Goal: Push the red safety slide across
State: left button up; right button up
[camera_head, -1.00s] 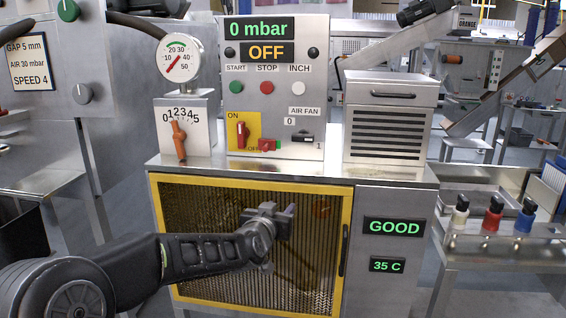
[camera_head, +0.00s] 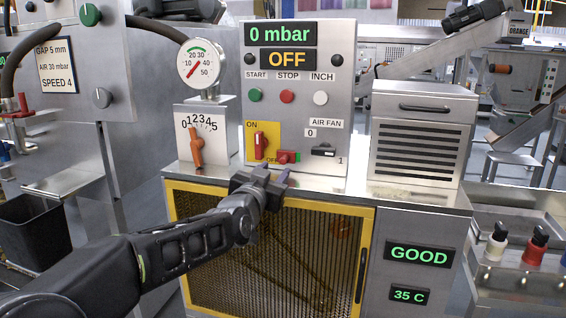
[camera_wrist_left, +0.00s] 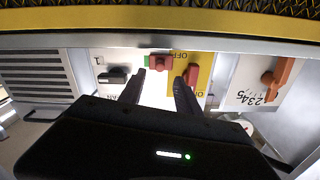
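The red safety slide (camera_head: 285,157) is low on the control panel, beside the OFF label, with a green patch at its end. It also shows in the left wrist view (camera_wrist_left: 160,63), which is upside down. Left of it is an upright red lever (camera_head: 260,146) on a yellow ON/OFF plate. My left gripper (camera_head: 270,176) is just below and in front of the slide, apart from it as far as I can tell. In the left wrist view its two fingers (camera_wrist_left: 161,82) stand apart with nothing between them. My right gripper is not in view.
The black AIR FAN switch (camera_head: 323,152) is right of the slide. An orange-handled valve (camera_head: 196,148) and a gauge (camera_head: 200,65) stand left. A vented metal box (camera_head: 422,135) stands right. The yellow-framed mesh door (camera_head: 365,250) is below. The panel reads 0 mbar and OFF.

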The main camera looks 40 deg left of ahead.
aim_at(283, 162)
pick_arm(q)
jog(key=p+x, duration=0.1)
jog(key=x, duration=0.6)
jog(key=shift+w+p, duration=0.2)
jog(key=shift+p, duration=0.1)
jog(key=shift+c, duration=0.6)
grip_shut()
dwell(0.5)
